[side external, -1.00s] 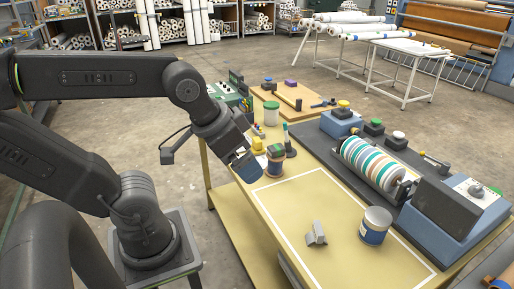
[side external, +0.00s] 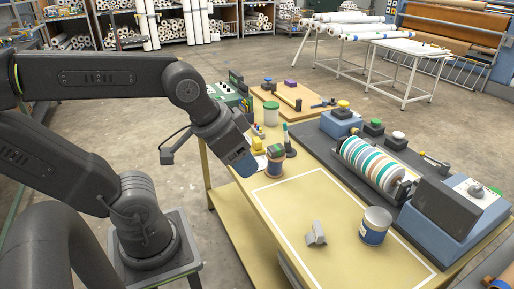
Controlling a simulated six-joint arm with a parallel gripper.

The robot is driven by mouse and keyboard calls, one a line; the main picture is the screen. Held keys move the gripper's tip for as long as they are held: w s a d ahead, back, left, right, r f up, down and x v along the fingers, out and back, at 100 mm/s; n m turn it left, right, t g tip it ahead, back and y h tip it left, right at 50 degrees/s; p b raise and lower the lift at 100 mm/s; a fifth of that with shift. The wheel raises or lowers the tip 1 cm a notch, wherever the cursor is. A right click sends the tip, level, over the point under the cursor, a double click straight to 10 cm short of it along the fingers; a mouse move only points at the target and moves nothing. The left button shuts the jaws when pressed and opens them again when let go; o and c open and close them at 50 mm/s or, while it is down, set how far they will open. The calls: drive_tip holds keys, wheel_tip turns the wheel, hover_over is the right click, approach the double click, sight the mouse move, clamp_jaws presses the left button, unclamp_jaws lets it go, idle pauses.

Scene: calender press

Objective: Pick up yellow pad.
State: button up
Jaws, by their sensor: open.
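My gripper (side external: 243,163) hangs over the left edge of the yellow table, tilted down, just left of a tin. It is open, and I see nothing between its fingers. A small yellow block-like thing (side external: 257,144) with a pale part below it shows just behind the gripper; it may be the yellow pad, but it is too small to be sure. The brown and blue tin (side external: 274,167) stands beside the gripper, with a small green and yellow piece (side external: 276,151) on top. The gripper partly hides the area behind it.
A green-lidded jar (side external: 271,114) and an upright brush-like tool (side external: 289,145) stand near the tin. The calender press (side external: 374,163) with its striped roller fills the right side. A grey clip-like piece (side external: 316,234) and a blue-white tin (side external: 375,226) stand in front.

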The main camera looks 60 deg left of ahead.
drive_tip(key=w+a+r+m+g+y, duration=0.1)
drive_tip(key=w+a+m+g+y, duration=0.1)
drive_tip(key=w+a+m, duration=0.65)
drive_tip(key=m+g+y, duration=0.2)
drive_tip(key=m+g, duration=0.1)
drive_tip(key=m, duration=0.8)
hover_over(257, 140)
drive_tip(key=d, duration=0.2)
drive_tip(key=f, duration=2)
drive_tip(key=shift+w+d, duration=0.15)
drive_tip(key=shift+w, duration=0.1)
drive_tip(key=shift+y, duration=0.3)
drive_tip(key=shift+s+x, duration=0.15)
drive_tip(key=shift+x, duration=1.35)
drive_tip(key=shift+s+x, duration=0.15)
drive_tip(key=shift+x, duration=1.35)
drive_tip(key=shift+r, duration=0.1)
drive_tip(key=c, duration=1)
